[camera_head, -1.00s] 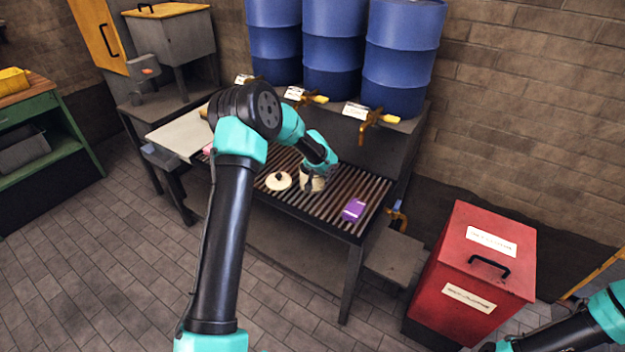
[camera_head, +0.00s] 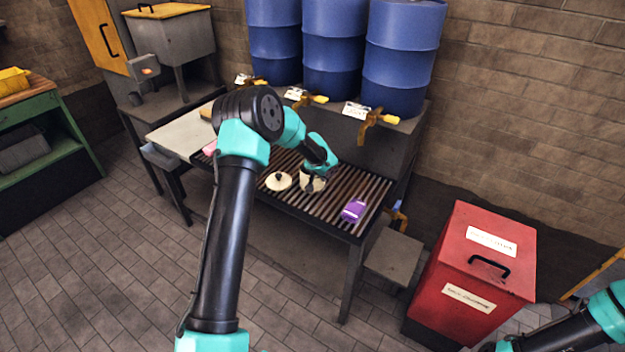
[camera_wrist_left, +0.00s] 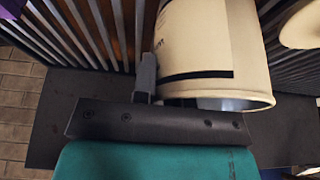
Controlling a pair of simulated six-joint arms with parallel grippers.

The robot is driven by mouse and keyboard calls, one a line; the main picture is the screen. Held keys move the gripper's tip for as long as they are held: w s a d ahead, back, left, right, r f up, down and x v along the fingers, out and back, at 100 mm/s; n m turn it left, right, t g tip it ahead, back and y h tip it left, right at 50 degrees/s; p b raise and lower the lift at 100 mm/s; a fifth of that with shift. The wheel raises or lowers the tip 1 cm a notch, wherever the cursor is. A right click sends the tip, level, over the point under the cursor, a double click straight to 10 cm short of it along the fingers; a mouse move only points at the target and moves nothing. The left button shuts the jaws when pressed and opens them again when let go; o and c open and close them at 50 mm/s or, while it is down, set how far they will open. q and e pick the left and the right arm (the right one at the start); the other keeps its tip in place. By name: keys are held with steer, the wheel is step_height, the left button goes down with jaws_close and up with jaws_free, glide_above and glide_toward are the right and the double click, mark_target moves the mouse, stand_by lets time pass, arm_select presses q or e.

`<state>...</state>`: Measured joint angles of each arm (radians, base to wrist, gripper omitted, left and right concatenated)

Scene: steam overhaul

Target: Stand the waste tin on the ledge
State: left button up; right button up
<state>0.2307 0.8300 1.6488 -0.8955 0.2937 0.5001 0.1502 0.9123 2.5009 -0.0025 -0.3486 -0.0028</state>
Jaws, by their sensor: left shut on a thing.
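The waste tin appears to be the cream, open-topped tin (camera_head: 309,185) on the slatted rack; a dark label line shows on its side in the left wrist view (camera_wrist_left: 208,45). My left gripper (camera_head: 314,172) is at its rim and shut on it. In the left wrist view one finger (camera_wrist_left: 146,76) shows beside the tin's wall; the other is hidden, apparently inside the rim. I cannot tell whether the tin has left the slats. I cannot tell for sure which surface is the ledge; a grey side shelf (camera_head: 393,257) stands right of the rack. My right gripper is out of view.
A cream lid (camera_head: 278,181) lies left of the tin and a purple pack (camera_head: 353,210) lies to its right on the slatted rack (camera_head: 333,220). Blue drums (camera_head: 332,45) with yellow taps stand behind. A red bin (camera_head: 475,270) stands at the right.

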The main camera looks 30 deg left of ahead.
arm_select(q)
jaws_close()
steer(key=s+d+r, duration=0.2)
steer(key=s+d, duration=0.2)
steer(key=s, duration=0.3)
steer(key=s+d+r, duration=0.3)
steer(key=s, duration=0.4)
steer(key=shift+d, duration=0.4)
stand_by(0.5)
steer(key=shift+d, duration=0.1)
stand_by(0.5)
